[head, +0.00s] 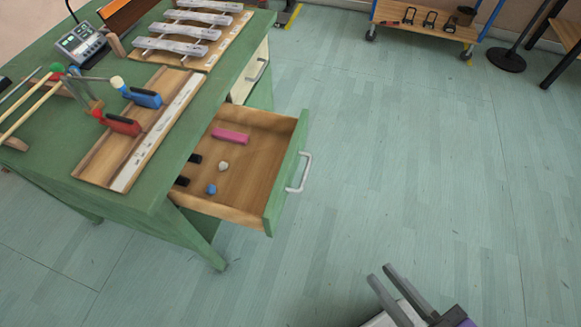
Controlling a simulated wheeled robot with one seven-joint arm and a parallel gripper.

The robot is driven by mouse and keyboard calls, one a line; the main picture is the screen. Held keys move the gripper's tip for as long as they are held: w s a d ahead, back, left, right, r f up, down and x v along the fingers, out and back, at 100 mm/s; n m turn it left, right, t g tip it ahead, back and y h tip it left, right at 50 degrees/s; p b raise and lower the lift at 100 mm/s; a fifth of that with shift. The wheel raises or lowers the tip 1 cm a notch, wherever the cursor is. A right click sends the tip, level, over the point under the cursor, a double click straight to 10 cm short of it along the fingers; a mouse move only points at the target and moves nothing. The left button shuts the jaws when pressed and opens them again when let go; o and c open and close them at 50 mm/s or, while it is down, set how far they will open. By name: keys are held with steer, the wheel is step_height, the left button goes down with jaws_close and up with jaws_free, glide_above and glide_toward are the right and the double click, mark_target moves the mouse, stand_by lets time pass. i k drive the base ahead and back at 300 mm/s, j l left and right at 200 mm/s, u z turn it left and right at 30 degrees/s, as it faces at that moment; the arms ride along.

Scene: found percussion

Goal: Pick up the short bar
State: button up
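Several silver-grey bars lie across supports on a wooden board (222,52) at the back of the green workbench. The bar nearest the front is a grey bar (170,47); behind it are another bar (184,31), a third (197,16) and one at the picture's top edge (209,4). They look close in length, so I cannot tell which is the short one. My gripper (381,272) is at the bottom, over the floor, right of and well away from the bench. Its two grey fingers are apart, with nothing seen between them.
The green bench (48,137) has an open drawer (273,177) jutting right, holding a pink block (230,136) and small items. A board (97,163) with red-handled and blue-handled tools (121,123) lies in front of the bars. The floor (400,160) is clear; a cart (425,22) stands behind.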

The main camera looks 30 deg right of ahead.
mark_target(194, 50)
steer(key=i+j+z, duration=0.45)
steer(key=i, duration=0.25)
steer(key=i+j+z, duration=0.4)
steer(key=i+j, duration=0.15)
steer(key=j, duration=0.2)
